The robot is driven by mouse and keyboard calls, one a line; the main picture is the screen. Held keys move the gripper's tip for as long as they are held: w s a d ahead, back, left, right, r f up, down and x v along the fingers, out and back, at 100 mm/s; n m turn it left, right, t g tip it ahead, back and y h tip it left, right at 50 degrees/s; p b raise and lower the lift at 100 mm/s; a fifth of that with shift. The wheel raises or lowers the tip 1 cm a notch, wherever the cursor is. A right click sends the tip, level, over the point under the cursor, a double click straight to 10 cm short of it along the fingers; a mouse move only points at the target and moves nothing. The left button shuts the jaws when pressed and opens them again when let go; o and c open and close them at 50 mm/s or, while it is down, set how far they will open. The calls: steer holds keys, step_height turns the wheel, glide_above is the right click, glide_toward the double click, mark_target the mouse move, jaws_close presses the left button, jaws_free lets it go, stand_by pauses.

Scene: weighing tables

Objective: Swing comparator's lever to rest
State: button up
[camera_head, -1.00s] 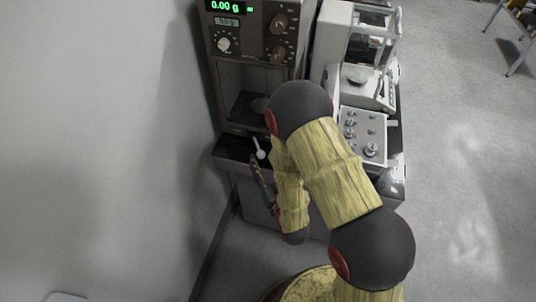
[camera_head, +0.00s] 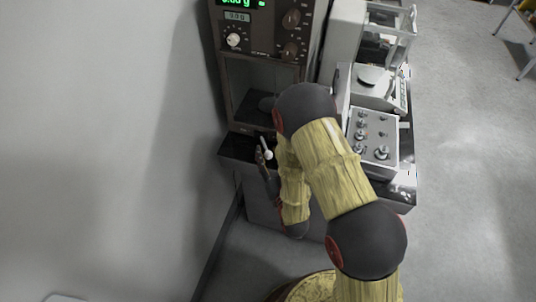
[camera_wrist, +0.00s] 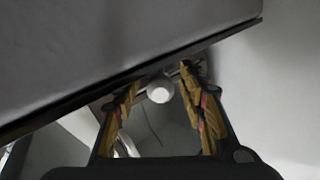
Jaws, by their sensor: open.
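The comparator (camera_head: 279,60) is a tall dark brown cabinet with a green display, dials and a glass-fronted chamber. Its lever (camera_head: 267,153) is a short pale rod with a round white knob, low on the front. In the wrist view the knob (camera_wrist: 160,92) lies between the two fingers, near their tips. My gripper (camera_head: 264,168) is just below the lever in the head view, partly hidden by my arm. In the wrist view my gripper (camera_wrist: 160,80) is open, with a visible gap between knob and each finger.
A weighing balance (camera_head: 376,88) with a round pan stands to the right. In front of it is a grey tray (camera_head: 393,136) of metal weights. All stand on a dark table (camera_head: 402,187). A bare wall (camera_head: 90,140) is close on the left.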

steer(key=shift+w, duration=0.1)
steer(key=shift+c, duration=0.9)
jaws_close()
